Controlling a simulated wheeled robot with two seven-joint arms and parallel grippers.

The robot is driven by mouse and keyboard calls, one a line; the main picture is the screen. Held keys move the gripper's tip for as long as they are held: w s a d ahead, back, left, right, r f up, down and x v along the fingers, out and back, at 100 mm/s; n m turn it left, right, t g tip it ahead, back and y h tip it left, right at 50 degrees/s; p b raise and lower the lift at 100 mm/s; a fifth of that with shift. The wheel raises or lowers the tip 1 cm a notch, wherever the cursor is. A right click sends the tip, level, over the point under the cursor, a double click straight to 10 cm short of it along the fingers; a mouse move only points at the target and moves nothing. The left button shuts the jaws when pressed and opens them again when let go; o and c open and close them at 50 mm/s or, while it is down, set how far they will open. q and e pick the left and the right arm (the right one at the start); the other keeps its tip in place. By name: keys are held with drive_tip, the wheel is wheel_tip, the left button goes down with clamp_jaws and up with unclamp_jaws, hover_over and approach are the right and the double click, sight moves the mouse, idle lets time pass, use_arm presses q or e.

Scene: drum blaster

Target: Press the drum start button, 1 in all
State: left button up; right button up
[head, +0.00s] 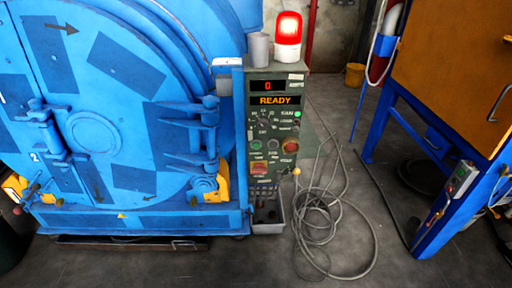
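The control panel (276,128) is a grey-green upright box just right of the blue drum machine (95,130). Its display (275,100) reads READY in orange, with a red 0 on the readout (268,86) above. Below a round dial (263,124) is a row of buttons: a green button (256,144) at left, a darker one (273,144) in the middle and a larger red button (290,146) at right. The labels are too small to read, so I cannot tell which is marked start. Neither of my grippers is in view.
A lit red beacon (288,36) and a grey cylinder (258,49) stand on the panel. A coiled cable (335,225) lies on the floor right of it. A blue-framed orange cabinet (455,65) stands at the right. The grey floor in front of the panel looks mostly clear.

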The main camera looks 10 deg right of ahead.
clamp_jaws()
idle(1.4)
